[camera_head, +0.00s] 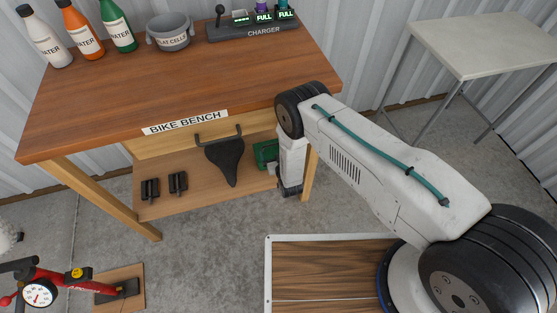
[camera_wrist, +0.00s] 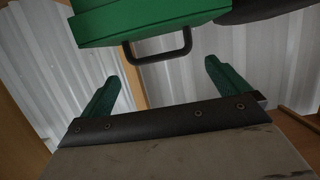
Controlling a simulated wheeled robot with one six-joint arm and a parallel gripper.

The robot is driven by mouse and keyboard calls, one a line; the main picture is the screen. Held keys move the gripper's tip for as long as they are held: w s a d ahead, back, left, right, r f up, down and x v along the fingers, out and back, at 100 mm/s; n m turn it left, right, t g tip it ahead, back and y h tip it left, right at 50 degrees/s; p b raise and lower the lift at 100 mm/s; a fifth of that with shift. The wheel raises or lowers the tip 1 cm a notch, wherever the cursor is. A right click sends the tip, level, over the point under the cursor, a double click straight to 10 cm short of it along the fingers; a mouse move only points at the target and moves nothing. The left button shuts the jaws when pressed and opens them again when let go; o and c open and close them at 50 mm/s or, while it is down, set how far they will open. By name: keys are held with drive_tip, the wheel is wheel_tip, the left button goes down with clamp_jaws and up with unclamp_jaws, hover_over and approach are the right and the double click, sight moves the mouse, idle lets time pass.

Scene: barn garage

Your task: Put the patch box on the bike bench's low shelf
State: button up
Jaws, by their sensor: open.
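The patch box looks to be the green box (camera_head: 265,154) at the right end of the bike bench's (camera_head: 215,75) low shelf (camera_head: 195,190); it appears to rest there, partly hidden by my arm. In the wrist view the green box (camera_wrist: 140,20) fills the top, its black handle (camera_wrist: 160,55) facing me. My gripper (camera_wrist: 161,71) is open, its two green fingers spread on either side below the handle, with nothing between them. In the head view my wrist hangs at the bench's right front leg, and the fingers are hidden.
A black saddle (camera_head: 226,160) hangs at the bench front, left of the green box. Two black pedals (camera_head: 164,186) are on the shelf's left part. Bottles, a grey tub (camera_head: 170,32) and a charger (camera_head: 255,24) are on top. A red pump (camera_head: 65,285) stands at lower left.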

drive_tip(key=v, duration=0.6)
idle(0.4)
